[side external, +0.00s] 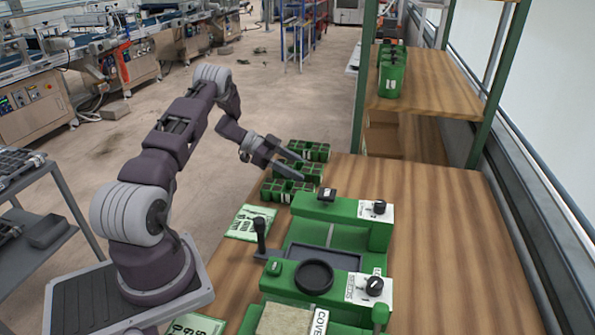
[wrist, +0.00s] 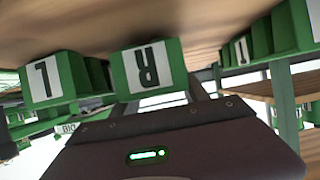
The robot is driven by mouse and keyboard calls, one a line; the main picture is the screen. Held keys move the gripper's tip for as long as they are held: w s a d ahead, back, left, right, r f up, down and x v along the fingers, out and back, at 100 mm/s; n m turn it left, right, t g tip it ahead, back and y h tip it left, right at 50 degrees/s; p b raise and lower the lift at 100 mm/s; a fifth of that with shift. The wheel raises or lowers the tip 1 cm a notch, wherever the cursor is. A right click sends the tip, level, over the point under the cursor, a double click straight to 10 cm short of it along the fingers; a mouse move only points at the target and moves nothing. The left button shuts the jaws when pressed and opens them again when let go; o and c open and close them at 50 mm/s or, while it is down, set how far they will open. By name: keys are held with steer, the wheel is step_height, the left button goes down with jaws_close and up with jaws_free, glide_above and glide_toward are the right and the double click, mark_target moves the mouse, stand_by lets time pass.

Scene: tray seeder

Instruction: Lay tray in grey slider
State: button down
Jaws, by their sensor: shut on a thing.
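Several green trays with open cells stand in a row on the wooden table. My gripper (side external: 301,168) reaches in from the left and is shut on the middle tray (side external: 283,171), which stands among the others. In the wrist view this tray, marked R (wrist: 118,72), sits between the fingers. The tray marked L (wrist: 24,86) is on its left and the one marked I (wrist: 232,56) on its right. The grey slider (side external: 280,254), with a black upright handle, lies in the green seeder (side external: 340,208). No tray is seen on it.
The seeder has black knobs and a round black dish (side external: 313,276). A green-and-white packet (side external: 250,223) lies left of it. A wooden shelf (side external: 430,80) with green posts holds green pots (side external: 391,78) at the back. The table's right side is clear.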

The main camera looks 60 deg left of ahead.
steer(key=shift+f, duration=0.2)
steer(key=shift+f, duration=0.1)
steer(key=shift+f, duration=0.1)
steer(key=c, duration=0.6)
jaws_free()
steer(key=shift+f, duration=0.1)
